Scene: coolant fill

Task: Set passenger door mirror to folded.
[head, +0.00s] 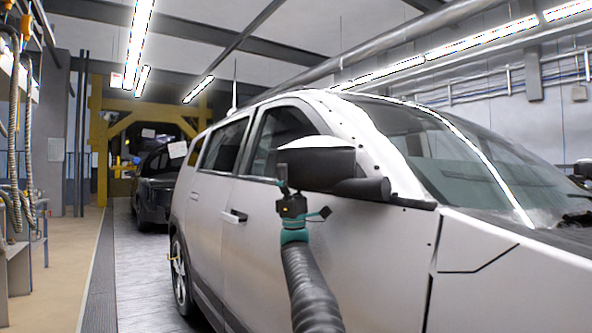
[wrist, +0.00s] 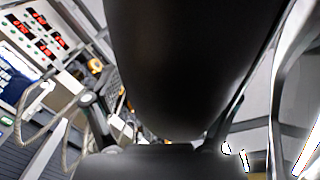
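The passenger door mirror (head: 318,165) has a dark housing with a white cap. In the head view it stands out from the front door, joined by a dark mount (head: 365,189) at the window's front corner. My gripper (head: 304,192) is just below the outer end of the housing, with its fingers spread apart. In the wrist view the dark housing (wrist: 190,60) fills the upper middle, between and beyond the spread fingers. Whether a finger touches the housing cannot be told. The mirror glass is hidden.
The silver car's front door (head: 265,245) is close behind my gripper, with a door handle (head: 235,216) to the left. A dark car (head: 155,187) stands behind near a yellow frame (head: 97,140). The floor on the left (head: 65,265) is clear.

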